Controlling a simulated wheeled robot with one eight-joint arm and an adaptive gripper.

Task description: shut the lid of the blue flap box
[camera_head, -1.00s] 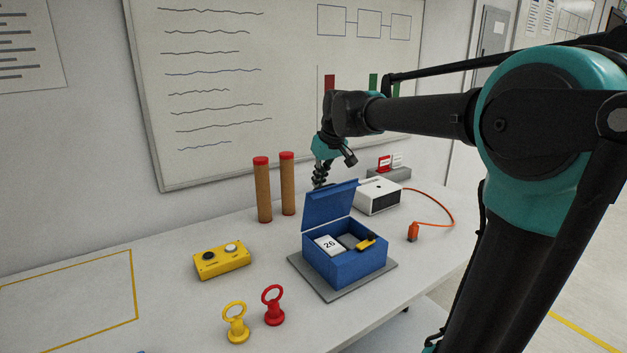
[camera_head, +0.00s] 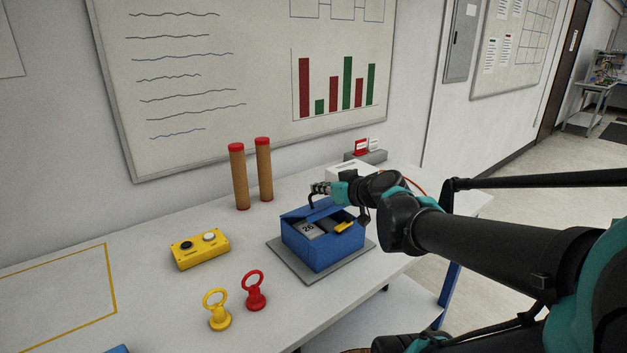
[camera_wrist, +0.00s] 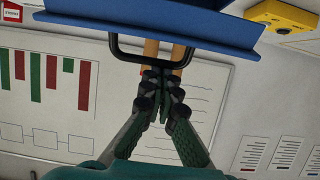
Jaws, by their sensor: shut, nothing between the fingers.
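The blue flap box (camera_head: 336,252) stands on a grey plate. Its blue lid (camera_head: 297,213) is partly lowered, tilted above the opening; the front stays uncovered. Inside show a white card marked 26 (camera_head: 309,229), a dark block and a yellow piece (camera_head: 344,227). My gripper (camera_head: 318,188) is at the lid's upper edge, above the box. In the wrist view the lid (camera_wrist: 150,28) crosses the top, with a black handle (camera_wrist: 113,50). My gripper's fingers (camera_wrist: 168,78) are shut and empty, close to the handle. I cannot tell whether they touch it.
The grey plate (camera_head: 287,262) surrounds the box base. Two red-capped brown cylinders (camera_head: 240,180) stand behind left. A yellow button box (camera_head: 200,250), a yellow ring peg (camera_head: 219,318) and a red ring peg (camera_head: 256,298) stand left. A white device (camera_head: 345,171) is behind my arm.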

